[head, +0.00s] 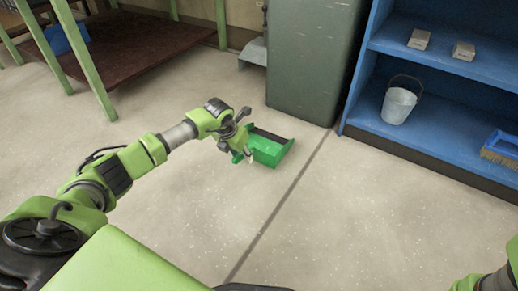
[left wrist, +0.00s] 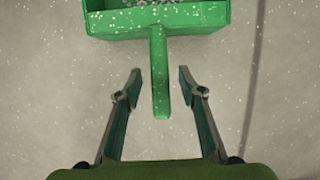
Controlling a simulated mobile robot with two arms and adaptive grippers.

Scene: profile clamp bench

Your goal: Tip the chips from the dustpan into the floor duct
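The green dustpan (head: 268,152) appears to rest on the floor in front of the tall grey-green cabinet. In the left wrist view its pan (left wrist: 185,22) is at the top, with grey chips (left wrist: 150,3) just showing inside; the far part is cut off. Its handle (left wrist: 160,80) points back toward my left gripper (left wrist: 156,85). The gripper's fingers are open, one on each side of the handle, with gaps on both sides. In the head view my left gripper (head: 243,156) is beside the dustpan's left end. A grey metal hood (head: 254,51) at floor level left of the cabinet may be the floor duct.
The cabinet (head: 312,60) stands behind the dustpan. A blue shelf (head: 440,75) at right holds small boxes, a bucket (head: 398,105) and a brush (head: 500,150). A green-legged bench (head: 100,70) stands at back left. The floor in front is clear.

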